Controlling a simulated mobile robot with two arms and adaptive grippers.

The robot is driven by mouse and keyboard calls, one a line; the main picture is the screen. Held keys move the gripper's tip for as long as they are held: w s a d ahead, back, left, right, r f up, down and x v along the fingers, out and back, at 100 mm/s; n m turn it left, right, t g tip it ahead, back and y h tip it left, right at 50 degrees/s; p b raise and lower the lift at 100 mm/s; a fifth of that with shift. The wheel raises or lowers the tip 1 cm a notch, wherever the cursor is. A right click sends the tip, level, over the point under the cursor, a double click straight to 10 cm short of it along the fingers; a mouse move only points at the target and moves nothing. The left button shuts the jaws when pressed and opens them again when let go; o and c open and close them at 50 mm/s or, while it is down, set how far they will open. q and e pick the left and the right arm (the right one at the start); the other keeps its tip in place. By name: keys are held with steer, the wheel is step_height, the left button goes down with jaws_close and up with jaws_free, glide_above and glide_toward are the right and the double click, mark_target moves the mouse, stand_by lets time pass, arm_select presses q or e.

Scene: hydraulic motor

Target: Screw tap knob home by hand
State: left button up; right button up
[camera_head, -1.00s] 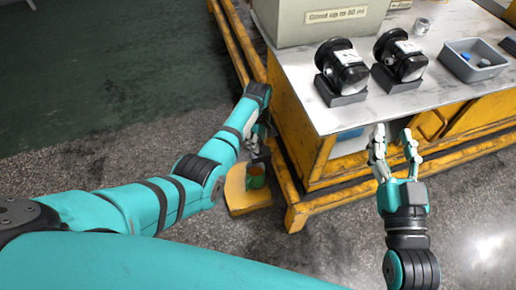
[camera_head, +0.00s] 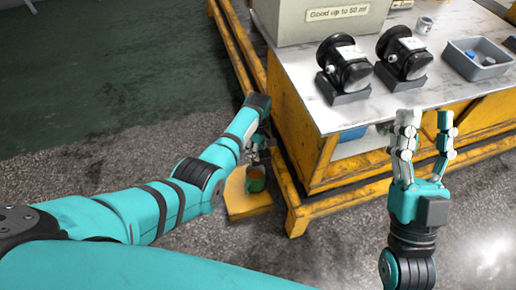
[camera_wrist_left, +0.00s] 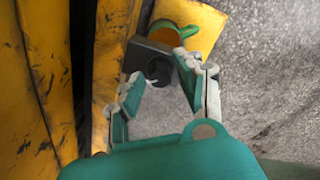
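A small dark grey block with a round black knob-like part (camera_wrist_left: 157,70) shows in the left wrist view, on or above a yellow surface. I cannot tell for sure that it is the tap knob. My left gripper (camera_wrist_left: 160,78) is open, its fingertips apart on either side of the round part; I cannot tell whether they touch it. In the head view my left gripper (camera_head: 258,142) is low beside the bench and partly hidden by its own wrist. My right gripper (camera_head: 424,118) is open and empty in front of the bench edge, fingers pointing up in the picture.
A green part with an orange inside (camera_head: 256,179) stands on a yellow base (camera_head: 246,204) below my left gripper. Two black motors (camera_head: 343,68) (camera_head: 403,58), a grey tray (camera_head: 478,64) and a labelled box (camera_head: 290,26) stand on the yellow-framed bench (camera_head: 300,100).

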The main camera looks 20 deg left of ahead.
arm_select(q)
jaws_close()
